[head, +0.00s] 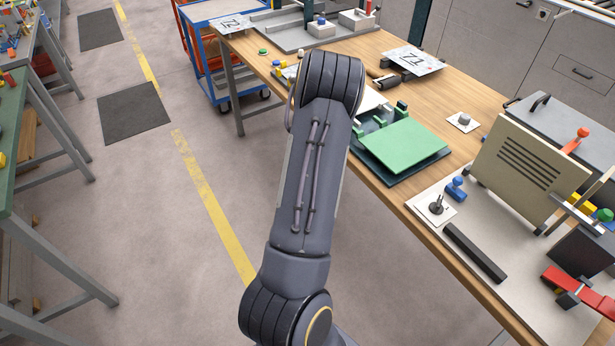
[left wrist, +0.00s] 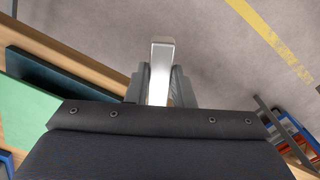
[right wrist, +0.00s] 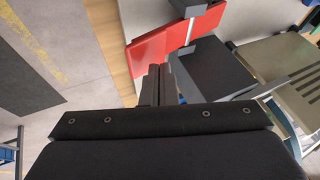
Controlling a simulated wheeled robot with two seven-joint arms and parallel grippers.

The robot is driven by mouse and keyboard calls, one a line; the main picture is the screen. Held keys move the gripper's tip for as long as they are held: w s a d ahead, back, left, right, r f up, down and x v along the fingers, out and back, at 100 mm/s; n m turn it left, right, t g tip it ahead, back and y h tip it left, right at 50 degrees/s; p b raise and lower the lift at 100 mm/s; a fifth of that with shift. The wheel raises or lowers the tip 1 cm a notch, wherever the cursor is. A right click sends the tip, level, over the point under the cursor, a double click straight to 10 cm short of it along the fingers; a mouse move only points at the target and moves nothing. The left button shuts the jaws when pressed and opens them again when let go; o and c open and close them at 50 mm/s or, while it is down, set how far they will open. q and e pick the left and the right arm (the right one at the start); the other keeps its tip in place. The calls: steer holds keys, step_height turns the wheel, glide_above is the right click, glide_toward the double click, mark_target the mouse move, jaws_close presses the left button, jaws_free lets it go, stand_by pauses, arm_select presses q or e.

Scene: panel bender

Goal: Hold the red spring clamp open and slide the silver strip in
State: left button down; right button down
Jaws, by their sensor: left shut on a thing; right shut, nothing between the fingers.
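The silver strip (left wrist: 161,60) is between the fingers of my left gripper (left wrist: 160,80) in the left wrist view and sticks out past the fingertips. My left gripper is shut on it, with floor behind it; the head view shows the arm but not the gripper. The red spring clamp (head: 582,293) is at the right edge of the head view, on the pale board. It also shows in the right wrist view (right wrist: 158,48), as red plates. My right gripper (right wrist: 158,72) is shut and empty, its tips close to the lower red plate. I cannot tell whether they touch.
The wooden table (head: 455,90) carries a green plate (head: 405,143), a beige slotted panel (head: 525,165) and a black bar (head: 474,250). A black block (head: 583,248) stands beside the clamp. A blue cart (head: 225,65) stands behind.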

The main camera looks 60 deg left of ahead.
arm_select(q)
steer(key=w+d+r+m, duration=0.3)
steer(key=w+r+m, duration=0.1)
steer(key=w+r, duration=0.5)
steer(key=w+d+r+m, duration=0.2)
steer(key=w+d+m, duration=0.45)
steer(key=d, duration=0.25)
steer(key=w+d+f+m, duration=0.3)
steer(key=d+m, duration=0.1)
steer(key=d, duration=0.7)
steer(key=w+d+f+m, duration=0.3)
steer(key=d+m, duration=0.1)
steer(key=d, duration=0.6)
steer(key=w+d+f+m, duration=0.3)
steer(key=d+m, duration=0.2)
steer(key=d, duration=0.6)
steer(key=shift+w+d+f, duration=0.3)
steer(key=shift+w+d, duration=0.05)
steer(key=shift+w, duration=0.05)
steer(key=shift+d+f, duration=0.2)
steer(key=shift+f, duration=2.4)
arm_select(e)
steer(key=shift+f, duration=0.1)
